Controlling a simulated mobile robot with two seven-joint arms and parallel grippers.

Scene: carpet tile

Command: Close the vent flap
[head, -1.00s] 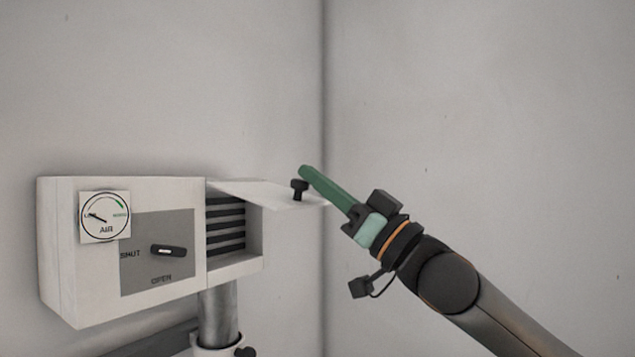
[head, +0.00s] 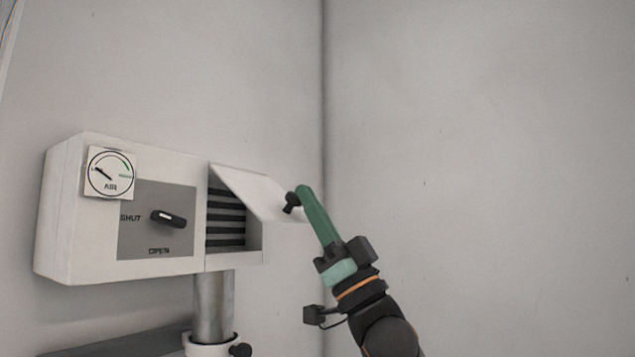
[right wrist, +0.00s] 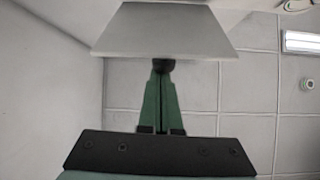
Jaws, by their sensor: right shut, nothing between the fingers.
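The vent flap (head: 258,194) is a white plate hinged along the top of the vent opening. It stands partly open, sloping down and outward, with dark louvres (head: 226,215) showing beneath it. A black knob (head: 291,204) sits near its outer edge. My right gripper (head: 304,192), with green fingers, is shut and empty, its tips right by the knob. In the right wrist view the flap (right wrist: 165,30) lies ahead of the shut fingers, and the knob (right wrist: 162,66) shows at their tips; they seem to touch. My left gripper is not in view.
The white vent box (head: 65,225) carries an AIR gauge (head: 110,173) and a black lever (head: 168,218) on a grey plate marked SHUT and OPEN. A metal pipe (head: 213,305) stands below it. Walls meet in a corner behind the flap; the right side is free.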

